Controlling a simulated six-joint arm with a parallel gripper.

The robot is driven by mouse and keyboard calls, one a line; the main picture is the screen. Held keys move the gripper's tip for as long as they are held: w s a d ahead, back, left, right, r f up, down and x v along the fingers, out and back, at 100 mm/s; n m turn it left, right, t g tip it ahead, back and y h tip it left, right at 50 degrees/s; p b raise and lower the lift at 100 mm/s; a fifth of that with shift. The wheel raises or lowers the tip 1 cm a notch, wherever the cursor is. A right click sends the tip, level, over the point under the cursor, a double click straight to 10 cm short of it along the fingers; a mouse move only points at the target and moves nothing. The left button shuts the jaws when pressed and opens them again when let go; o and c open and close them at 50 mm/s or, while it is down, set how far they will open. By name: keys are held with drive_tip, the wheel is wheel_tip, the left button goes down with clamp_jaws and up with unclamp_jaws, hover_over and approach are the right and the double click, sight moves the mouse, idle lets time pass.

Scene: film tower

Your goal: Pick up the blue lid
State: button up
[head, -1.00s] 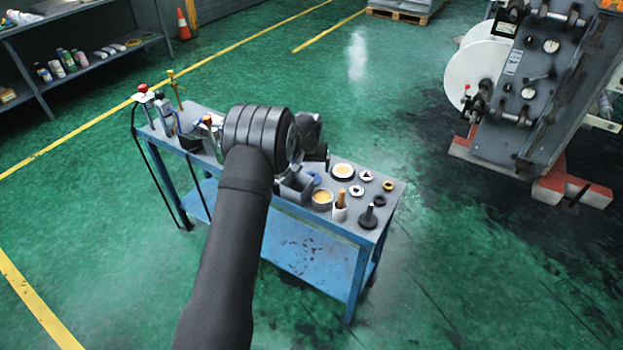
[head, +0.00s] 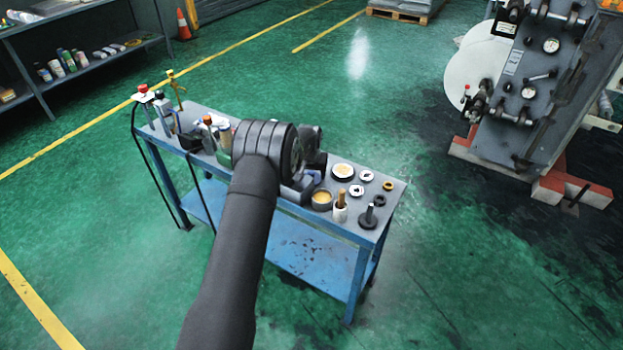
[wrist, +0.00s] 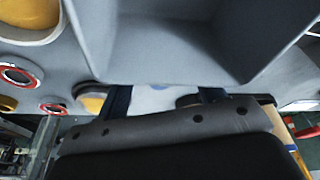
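In the wrist view the two dark fingers (wrist: 164,100) stand apart. A pale bluish surface shows in the gap between them; I cannot tell whether it is the lid. No hold on anything is visible.
A grey open bin (wrist: 180,45) fills the top of the wrist view, close to the fingers. A round tin (head: 322,200), a white dish (head: 343,171), a wooden-handled tool in a white cup (head: 340,210) and a black stand (head: 369,217) sit to the right. Bottles and fittings crowd the left end.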

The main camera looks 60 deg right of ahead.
drive_tip(key=shift+r, duration=0.1)
drive_tip(key=shift+r, duration=0.5)
drive_tip(key=r, duration=0.2)
drive_tip(key=s+r, duration=0.1)
drive_tip(key=shift+s+r, duration=0.15)
drive_tip(key=shift+r, duration=0.2)
drive_tip(key=s+a+r+n, duration=0.1)
drive_tip(key=s+a+r, duration=0.2)
drive_tip(key=s+r, duration=0.3)
drive_tip(key=s, duration=0.3)
drive_tip(key=shift+s+r, duration=0.15)
drive_tip(key=shift+s, duration=0.25)
drive_tip(key=a+n, duration=0.1)
drive_tip(key=w+a+n, duration=0.1)
drive_tip(key=a+n, duration=0.1)
drive_tip(key=w+a+n+t+y, duration=0.1)
drive_tip(key=a, duration=0.1)
drive_tip(key=shift+r+n, duration=0.15)
drive_tip(key=shift+n, duration=0.25)
drive_tip(key=shift+f, duration=3.2)
drive_tip(key=shift+f, duration=0.15)
